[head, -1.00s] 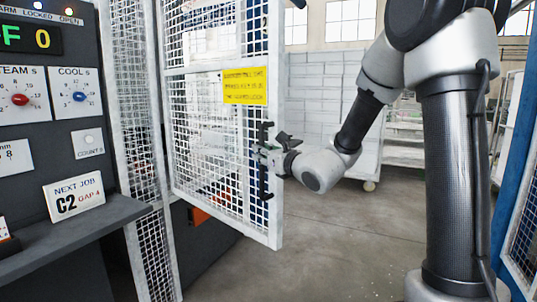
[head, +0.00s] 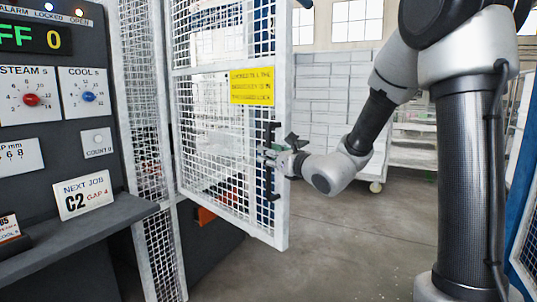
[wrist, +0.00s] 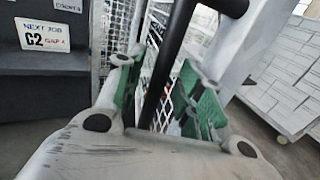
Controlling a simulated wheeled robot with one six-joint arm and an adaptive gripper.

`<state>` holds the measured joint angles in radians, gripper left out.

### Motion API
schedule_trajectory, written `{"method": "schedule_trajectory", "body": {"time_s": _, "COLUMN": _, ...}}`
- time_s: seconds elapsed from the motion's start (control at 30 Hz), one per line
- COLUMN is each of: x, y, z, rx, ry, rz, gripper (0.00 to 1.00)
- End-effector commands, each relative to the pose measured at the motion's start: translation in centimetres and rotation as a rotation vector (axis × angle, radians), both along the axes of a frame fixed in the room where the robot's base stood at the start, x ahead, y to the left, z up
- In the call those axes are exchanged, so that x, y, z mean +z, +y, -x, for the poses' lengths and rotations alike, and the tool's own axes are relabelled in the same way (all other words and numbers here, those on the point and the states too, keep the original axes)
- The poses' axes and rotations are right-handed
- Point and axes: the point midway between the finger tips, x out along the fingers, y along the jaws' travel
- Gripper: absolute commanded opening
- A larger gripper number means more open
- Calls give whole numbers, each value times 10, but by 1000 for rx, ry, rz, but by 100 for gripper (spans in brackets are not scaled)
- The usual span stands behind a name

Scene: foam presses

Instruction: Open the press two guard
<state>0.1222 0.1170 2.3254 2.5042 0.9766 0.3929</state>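The guard (head: 215,150) is a tall white mesh door with a yellow sign (head: 252,86). It stands swung out from the dark press front, at an angle, with a gap to the mesh post on its left. Its black upright handle (head: 270,186) is near the free edge. My gripper (head: 277,152) is at the middle of this handle. In the wrist view the black handle bar (wrist: 166,55) passes between my gripper's (wrist: 160,85) two green-padded fingers. The fingers are apart, with a visible gap beside the bar. Contact low on the bar is hard to see.
The dark control panel (head: 20,95) with dials and a shelf (head: 80,240) stands at the left. A job card (head: 84,195) reads C2. A wheeled rack with white stacked sheets (head: 330,105) is behind the guard. Grey floor (head: 350,250) is clear between guard and rack.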

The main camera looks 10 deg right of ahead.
Motion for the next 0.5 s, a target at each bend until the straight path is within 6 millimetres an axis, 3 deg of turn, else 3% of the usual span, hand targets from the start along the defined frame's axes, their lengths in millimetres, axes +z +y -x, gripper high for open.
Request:
{"method": "schedule_trajectory", "body": {"time_s": 0.3, "x": 1, "y": -28, "z": 63, "rx": -5, "ry": -2, "rz": 0, "gripper": 37}}
{"method": "schedule_trajectory", "body": {"time_s": 0.5, "x": 1, "y": -39, "z": 92, "rx": -3, "ry": -3, "rz": -1, "gripper": 37}}
